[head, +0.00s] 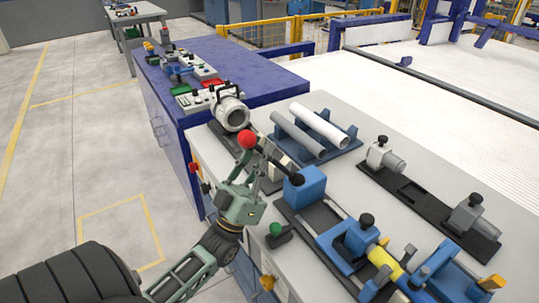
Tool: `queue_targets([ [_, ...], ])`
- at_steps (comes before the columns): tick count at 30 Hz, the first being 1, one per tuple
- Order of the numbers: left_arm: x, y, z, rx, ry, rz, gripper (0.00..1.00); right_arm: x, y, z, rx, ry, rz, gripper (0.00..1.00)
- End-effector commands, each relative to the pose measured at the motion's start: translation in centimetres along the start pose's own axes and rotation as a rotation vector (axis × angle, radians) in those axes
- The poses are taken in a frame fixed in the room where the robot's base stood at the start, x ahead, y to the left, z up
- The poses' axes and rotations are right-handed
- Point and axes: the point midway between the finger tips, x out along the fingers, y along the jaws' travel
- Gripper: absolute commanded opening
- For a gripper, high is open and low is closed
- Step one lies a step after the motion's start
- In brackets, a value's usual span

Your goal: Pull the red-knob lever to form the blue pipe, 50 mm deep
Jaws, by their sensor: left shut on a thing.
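The red knob (247,140) tops a dark lever (280,164) that slopes down to the right, towards a blue block (306,190) of the forming machine. My left gripper (258,167) is at the lever just below the knob and is shut on it; its fingers partly hide the contact. The machine (322,218) has a dark base, blue clamps with black knobs and a yellow cylinder (385,262). I cannot clearly make out a blue pipe clamped in it. My right gripper is not in view.
Two pipes, one grey-blue (298,134) and one white (318,125), lie on a blue rack (343,146) behind the lever. A round metal chuck (232,112) stands close behind the knob. A dark rail fixture (415,194) lies at right. A green knob (275,229) sits at the table's front edge.

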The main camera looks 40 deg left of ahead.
Motion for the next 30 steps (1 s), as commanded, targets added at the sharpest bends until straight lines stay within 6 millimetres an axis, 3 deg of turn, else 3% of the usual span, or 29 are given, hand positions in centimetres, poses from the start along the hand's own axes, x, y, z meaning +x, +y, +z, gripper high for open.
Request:
queue_targets([
  [14,-0.75,0.07,0.45,0.000,-0.002,-0.001,0.00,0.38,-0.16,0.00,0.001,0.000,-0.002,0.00],
  [15,-0.75,0.08,0.46,0.000,-0.003,-0.001,0.13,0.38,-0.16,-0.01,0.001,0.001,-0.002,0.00],
  [20,-0.56,0.03,0.29,0.000,0.002,-0.001,0.27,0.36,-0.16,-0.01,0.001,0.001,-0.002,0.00],
  [30,-0.55,-0.03,0.12,-0.001,0.006,-0.001,0.28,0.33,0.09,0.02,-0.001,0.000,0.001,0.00],
])
